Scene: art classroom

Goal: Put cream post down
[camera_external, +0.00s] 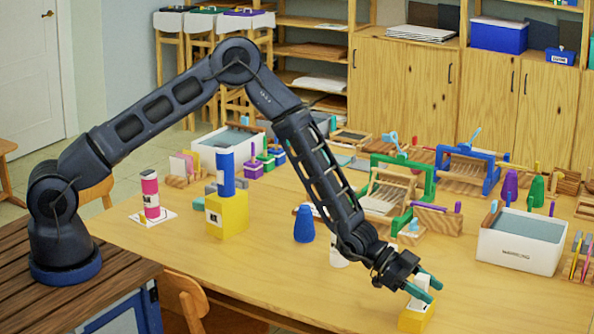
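A cream post (421,282) stands upright between the teal fingertips of my gripper (425,285) at the lower right of the table. The fingers lie along its two sides and appear closed on it. A small yellow block (414,318) is directly under the post. Whether the post rests on this block or hangs just above it, I cannot tell. The fingers hide part of the post.
A larger yellow block (228,216) carries a blue cylinder (226,173). A pink cylinder (150,194) stands on a white card. A blue cone (304,224) is left of my forearm. Looms and a white bin (517,252) fill the back right. The front middle tabletop is clear.

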